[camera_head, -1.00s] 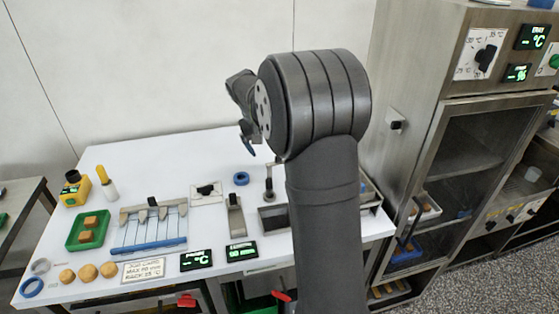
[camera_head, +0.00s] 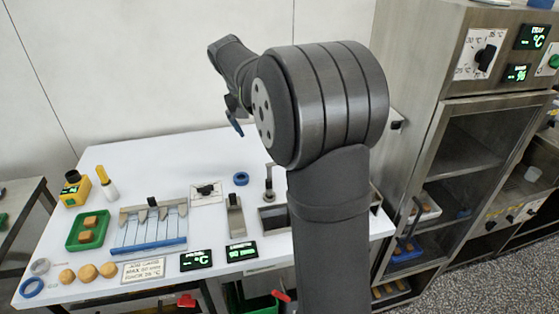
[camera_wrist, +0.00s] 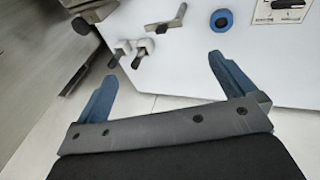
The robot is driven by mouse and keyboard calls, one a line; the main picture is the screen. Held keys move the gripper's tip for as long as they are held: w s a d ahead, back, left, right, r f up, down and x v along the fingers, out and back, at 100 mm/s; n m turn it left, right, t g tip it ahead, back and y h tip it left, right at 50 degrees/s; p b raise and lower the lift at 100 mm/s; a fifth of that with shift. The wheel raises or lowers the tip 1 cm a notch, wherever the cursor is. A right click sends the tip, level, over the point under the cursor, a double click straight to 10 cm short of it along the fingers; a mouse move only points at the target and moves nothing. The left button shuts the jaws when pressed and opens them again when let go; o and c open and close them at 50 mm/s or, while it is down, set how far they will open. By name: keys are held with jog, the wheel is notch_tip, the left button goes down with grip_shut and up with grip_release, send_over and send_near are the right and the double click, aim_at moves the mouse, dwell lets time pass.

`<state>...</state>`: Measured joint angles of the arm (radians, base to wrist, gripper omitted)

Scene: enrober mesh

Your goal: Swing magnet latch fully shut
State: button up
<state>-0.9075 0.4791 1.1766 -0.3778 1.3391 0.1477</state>
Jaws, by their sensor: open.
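My gripper (camera_wrist: 162,67) is open and empty, its two blue fingers spread above the back part of the white table (camera_wrist: 190,75). In the head view one blue finger of my gripper (camera_head: 236,127) shows in front of the wall, above the table. Two small metal fittings with dark levers, a left one (camera_wrist: 121,49) and a right one (camera_wrist: 144,48), stand near the table edge, beyond the fingers and apart from them. I cannot tell surely whether either is the magnet latch. My arm hides that part of the table in the head view.
A blue ring (camera_wrist: 221,20) and a metal post (camera_wrist: 172,22) stand farther in on the table. A steel cabinet (camera_head: 405,75) bounds the right side, with a small black-knobbed box (camera_head: 396,124) on its wall. A green tray (camera_head: 88,233) sits at the left.

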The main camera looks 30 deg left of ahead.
jog(key=shift+s+r, duration=0.2)
jog(key=shift+r, duration=0.2)
